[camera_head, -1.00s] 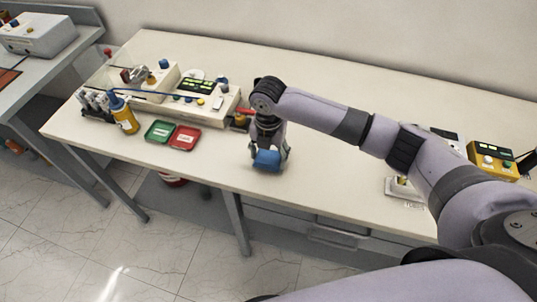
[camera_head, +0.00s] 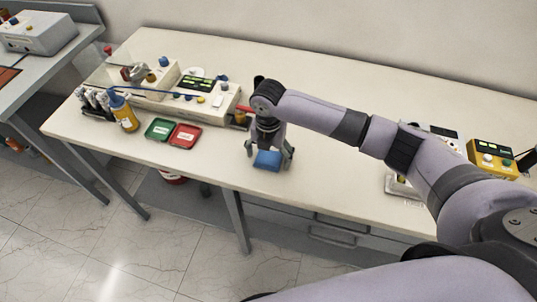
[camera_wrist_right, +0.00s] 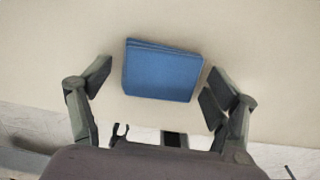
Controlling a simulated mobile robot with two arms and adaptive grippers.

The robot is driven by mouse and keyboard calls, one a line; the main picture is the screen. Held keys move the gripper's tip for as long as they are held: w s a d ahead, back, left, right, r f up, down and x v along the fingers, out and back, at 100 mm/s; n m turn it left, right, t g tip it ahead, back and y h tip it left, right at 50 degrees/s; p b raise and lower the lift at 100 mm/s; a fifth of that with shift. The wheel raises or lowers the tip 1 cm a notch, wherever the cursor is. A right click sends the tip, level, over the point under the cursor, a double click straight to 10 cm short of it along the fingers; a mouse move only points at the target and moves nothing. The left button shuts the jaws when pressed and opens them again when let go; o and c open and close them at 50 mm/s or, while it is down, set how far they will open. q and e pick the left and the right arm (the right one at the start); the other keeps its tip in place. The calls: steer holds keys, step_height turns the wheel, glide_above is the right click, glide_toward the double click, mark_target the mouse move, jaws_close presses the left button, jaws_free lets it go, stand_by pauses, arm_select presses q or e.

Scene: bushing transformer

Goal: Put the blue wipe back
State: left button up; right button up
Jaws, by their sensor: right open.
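The blue wipe (camera_head: 267,160) is a folded blue cloth lying on the pale table near its front edge. In the right wrist view the wipe (camera_wrist_right: 162,71) lies between the spread fingers, with a gap on the left and a narrower one on the right. My right gripper (camera_head: 269,153) is open, pointing down over the wipe. Its fingers also show in the right wrist view (camera_wrist_right: 157,85). My left gripper is not in view.
A green tray (camera_head: 159,129) and a red tray (camera_head: 185,135) sit left of the wipe. A yellow bottle (camera_head: 125,116) stands farther left, before a beige device (camera_head: 205,97). A yellow box (camera_head: 492,158) is at the right. The table's back middle is clear.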

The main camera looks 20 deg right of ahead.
mark_target(268, 157)
step_height(268, 157, up, 12)
steer(key=b, duration=0.2)
steer(key=shift+r, duration=0.2)
stand_by(0.6)
